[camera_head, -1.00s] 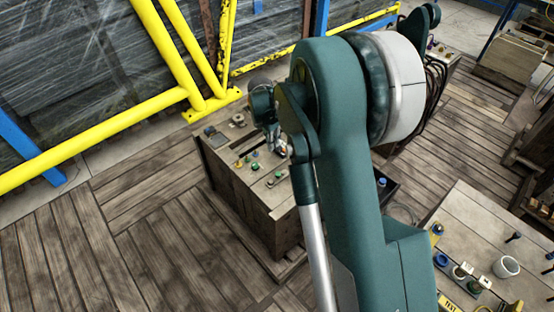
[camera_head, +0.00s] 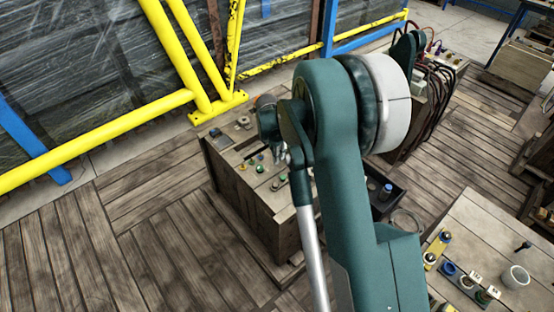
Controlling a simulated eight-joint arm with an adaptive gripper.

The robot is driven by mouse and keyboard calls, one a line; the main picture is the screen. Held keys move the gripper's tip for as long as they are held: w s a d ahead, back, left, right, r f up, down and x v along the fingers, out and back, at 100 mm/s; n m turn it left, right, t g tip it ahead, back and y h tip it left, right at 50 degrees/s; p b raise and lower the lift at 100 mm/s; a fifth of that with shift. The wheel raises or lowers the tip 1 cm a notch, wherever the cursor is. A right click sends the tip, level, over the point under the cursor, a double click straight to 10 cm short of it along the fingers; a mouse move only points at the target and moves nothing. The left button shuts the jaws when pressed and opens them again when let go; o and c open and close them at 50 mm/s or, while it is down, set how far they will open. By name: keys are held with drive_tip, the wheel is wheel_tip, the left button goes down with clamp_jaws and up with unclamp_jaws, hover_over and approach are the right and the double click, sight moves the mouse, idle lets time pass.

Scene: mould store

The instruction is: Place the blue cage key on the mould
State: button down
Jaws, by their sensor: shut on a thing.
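My gripper (camera_head: 281,156) hangs over the far part of the top of a wooden block-like cabinet (camera_head: 237,166), partly hidden by my arm. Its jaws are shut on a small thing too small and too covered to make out. A blue-topped piece (camera_head: 386,189) stands in a dark open tray at the block's right side. I cannot tell which blue thing is the cage key. Small green, yellow and dark pieces sit on the cabinet top below and beside the gripper. I cannot tell which thing is the mould.
A pale table (camera_head: 480,225) at lower right holds a yellow holder (camera_head: 432,258), a blue ring (camera_head: 449,268) and a white cup (camera_head: 515,276). A yellow guard rail (camera_head: 95,145) runs behind at left. The plank floor (camera_head: 70,240) at left is clear.

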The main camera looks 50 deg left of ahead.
drive_tip(key=shift+f, duration=0.9)
drive_tip(key=shift+f, duration=0.2)
drive_tip(key=c, duration=2.5)
unclamp_jaws()
drive_tip(key=shift+r, duration=0.1)
drive_tip(key=r, duration=0.4)
drive_tip(key=s+r+p, duration=0.1)
drive_tip(key=r, duration=0.3)
drive_tip(key=r+p, duration=0.1)
drive_tip(key=r, duration=0.3)
drive_tip(key=shift+s, duration=0.4)
drive_tip(key=shift+w+r, duration=0.1)
